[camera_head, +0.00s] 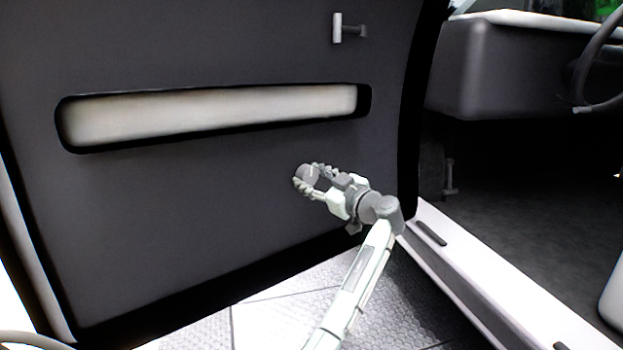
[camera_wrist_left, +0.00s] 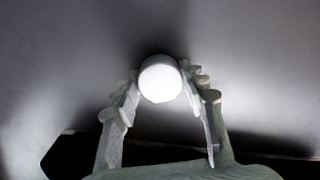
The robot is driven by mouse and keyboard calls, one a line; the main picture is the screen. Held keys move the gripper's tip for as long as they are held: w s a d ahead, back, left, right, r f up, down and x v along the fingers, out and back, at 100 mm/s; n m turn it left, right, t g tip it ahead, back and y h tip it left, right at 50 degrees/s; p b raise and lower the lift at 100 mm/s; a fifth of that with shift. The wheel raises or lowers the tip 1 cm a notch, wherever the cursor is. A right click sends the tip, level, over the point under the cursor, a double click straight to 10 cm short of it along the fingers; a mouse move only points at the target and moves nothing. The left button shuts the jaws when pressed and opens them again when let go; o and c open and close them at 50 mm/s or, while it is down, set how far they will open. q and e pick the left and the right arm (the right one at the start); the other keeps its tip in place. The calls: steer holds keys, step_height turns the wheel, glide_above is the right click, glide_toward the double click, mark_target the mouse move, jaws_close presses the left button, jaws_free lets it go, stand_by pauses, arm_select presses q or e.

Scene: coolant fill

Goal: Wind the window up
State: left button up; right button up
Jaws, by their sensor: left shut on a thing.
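The round, pale knob of the window winder (camera_head: 309,173) is on the dark inner door panel (camera_head: 200,200), low and right of centre in the head view. My left gripper (camera_head: 306,180) is shut on this knob, with one finger on each side of it. The knob also shows in the left wrist view (camera_wrist_left: 160,80), bright and round between the fingertips (camera_wrist_left: 158,84). The winder's crank arm is hidden behind the knob and gripper. The window glass is not in view. My right gripper is not in view.
A long pale recess (camera_head: 215,112) with a dark rim crosses the door above the gripper. A small lever handle (camera_head: 338,28) sticks out near the top. The car's sill (camera_head: 480,265) and the steering wheel (camera_head: 590,70) are to the right. Tiled floor (camera_head: 270,310) lies below.

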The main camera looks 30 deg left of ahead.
arm_select(q)
steer(key=shift+n, duration=0.6)
steer(key=o, duration=1.2)
steer(key=shift+c, duration=0.2)
steer(key=v, duration=1.2)
